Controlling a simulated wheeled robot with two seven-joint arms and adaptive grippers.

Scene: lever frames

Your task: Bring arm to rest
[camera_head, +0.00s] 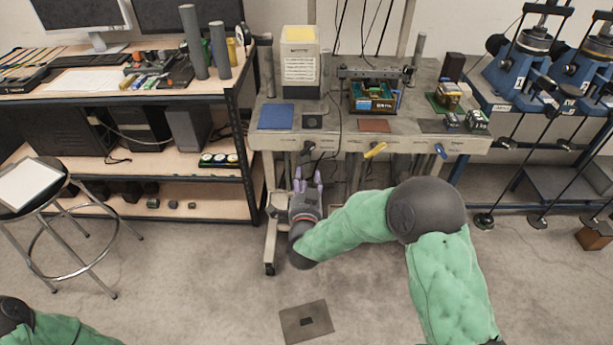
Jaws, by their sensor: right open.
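My right arm (350,225), in a green sleeve, reaches from the lower right toward the front of the grey workbench (345,142). My right gripper (308,178) has two purple fingers that point away from me and stand apart with nothing between them. It is in front of the bench's left part, below the top's front edge in the picture. On the bench front are a yellow lever handle (375,150), a blue lever handle (440,151) and a grey fitting (308,147) beyond my fingers. Of my left arm only a green-sleeved part (65,331) shows; its gripper is outside the picture.
A shelved desk (200,90) with monitors stands at the left, with a stool (75,215) before it. Blue machines (520,75) with long levers stand at the right. A dark floor plate (306,321) lies in front. The surrounding floor is mostly clear.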

